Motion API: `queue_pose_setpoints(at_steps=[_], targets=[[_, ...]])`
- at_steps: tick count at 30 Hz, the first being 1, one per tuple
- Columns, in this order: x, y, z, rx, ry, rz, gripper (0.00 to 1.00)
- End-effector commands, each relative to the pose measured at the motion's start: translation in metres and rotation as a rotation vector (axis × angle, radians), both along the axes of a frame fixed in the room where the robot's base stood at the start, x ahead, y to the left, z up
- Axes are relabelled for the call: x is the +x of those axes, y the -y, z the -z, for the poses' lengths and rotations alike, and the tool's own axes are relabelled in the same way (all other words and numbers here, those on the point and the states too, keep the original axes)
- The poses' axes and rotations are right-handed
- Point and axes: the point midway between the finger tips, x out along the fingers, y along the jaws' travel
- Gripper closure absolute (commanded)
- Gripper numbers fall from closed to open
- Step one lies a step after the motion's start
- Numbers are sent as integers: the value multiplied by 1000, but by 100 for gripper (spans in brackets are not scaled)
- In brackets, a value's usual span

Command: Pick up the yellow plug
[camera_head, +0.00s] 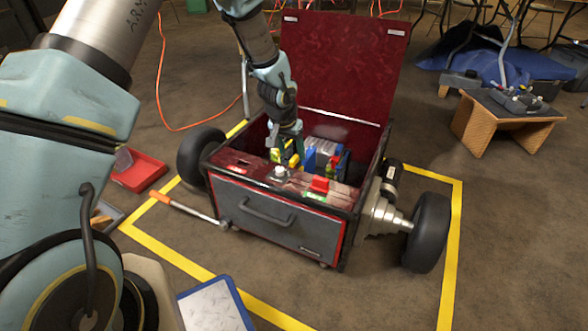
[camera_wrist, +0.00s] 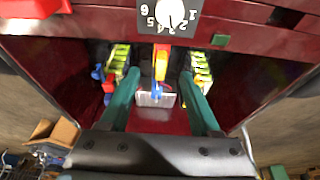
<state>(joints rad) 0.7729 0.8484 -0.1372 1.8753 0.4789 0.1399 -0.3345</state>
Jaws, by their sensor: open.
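A yellow plug-like piece (camera_wrist: 161,64), with red at its upper end and blue at its lower end, shows in the wrist view between the two teal fingers of my gripper (camera_wrist: 158,82). The fingers stand apart, with a gap on each side of it. In the head view my gripper (camera_head: 291,143) reaches down into the open red box (camera_head: 345,262). Yellow parts (camera_head: 294,160) show close beside the fingers there, partly hidden by my arm, and I cannot tell which is the plug.
Yellow-green blocks flank the fingers at left (camera_wrist: 118,59) and right (camera_wrist: 201,68). The front panel carries a white dial (camera_head: 280,172) and a red button (camera_head: 320,184). The raised lid (camera_head: 345,65) stands behind. A blue part (camera_head: 310,158) sits to the right inside.

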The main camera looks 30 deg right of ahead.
Motion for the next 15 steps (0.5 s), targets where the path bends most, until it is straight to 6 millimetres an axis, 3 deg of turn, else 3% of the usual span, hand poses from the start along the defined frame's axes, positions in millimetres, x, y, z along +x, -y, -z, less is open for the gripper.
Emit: queue_pose_setpoints(at_steps=[1,8,15], targets=[[1,2,10,1,0,1,36],[5,6,26,1,-1,-1,36],[12,16,59,-1,-1,-1,36]])
